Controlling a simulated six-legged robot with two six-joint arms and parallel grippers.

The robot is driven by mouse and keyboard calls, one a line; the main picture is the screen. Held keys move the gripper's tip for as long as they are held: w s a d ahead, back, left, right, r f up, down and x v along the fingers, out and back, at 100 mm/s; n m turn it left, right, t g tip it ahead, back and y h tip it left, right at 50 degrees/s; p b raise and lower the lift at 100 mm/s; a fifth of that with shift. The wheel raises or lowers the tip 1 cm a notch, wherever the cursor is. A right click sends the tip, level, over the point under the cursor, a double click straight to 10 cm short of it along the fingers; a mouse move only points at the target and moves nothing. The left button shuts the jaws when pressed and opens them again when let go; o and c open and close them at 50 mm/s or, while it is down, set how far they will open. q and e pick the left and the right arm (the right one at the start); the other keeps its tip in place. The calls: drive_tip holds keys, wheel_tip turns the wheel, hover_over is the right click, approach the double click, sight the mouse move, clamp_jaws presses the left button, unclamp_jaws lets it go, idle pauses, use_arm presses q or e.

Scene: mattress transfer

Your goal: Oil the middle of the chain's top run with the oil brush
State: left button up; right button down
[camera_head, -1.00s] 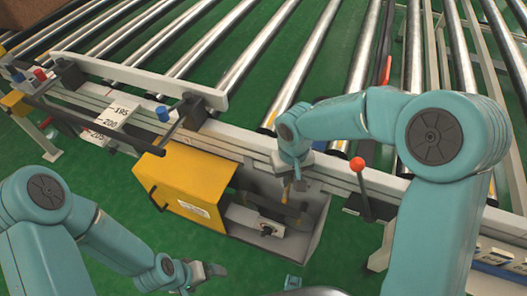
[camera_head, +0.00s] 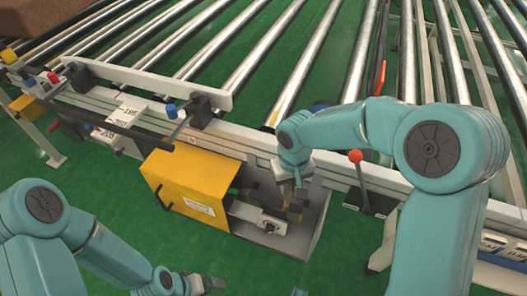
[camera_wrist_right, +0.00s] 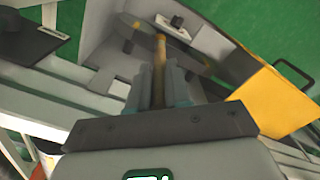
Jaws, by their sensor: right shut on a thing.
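My right gripper (camera_head: 291,186) is over the open grey drive box on the side of the conveyor. It is shut on the oil brush (camera_wrist_right: 160,65), a thin yellow-brown stick that points away from the jaws in the right wrist view. Its lower part shows below the jaws in the head view (camera_head: 297,212). A dark elongated shape in the box, apparently the chain (camera_wrist_right: 135,33), lies by the brush's far end. Touch cannot be told, and its links are too small to see. My left gripper (camera_head: 207,284) is low at the bottom edge, away from the box; its jaws are unclear.
A yellow cover (camera_head: 190,185) with a black handle stands left of the drive box (camera_head: 312,230). A lever with a red ball (camera_head: 356,157) rises just right of my right gripper. Conveyor rollers (camera_head: 240,75) lie behind the rail. Green floor is free in front.

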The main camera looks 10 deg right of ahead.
drive_tip(key=shift+w+d+r+p, duration=0.1)
drive_tip(key=shift+w+r+p, duration=0.05)
drive_tip(key=shift+r+p, duration=2.6)
drive_tip(key=shift+r+b, duration=0.3)
drive_tip(key=shift+b, duration=0.05)
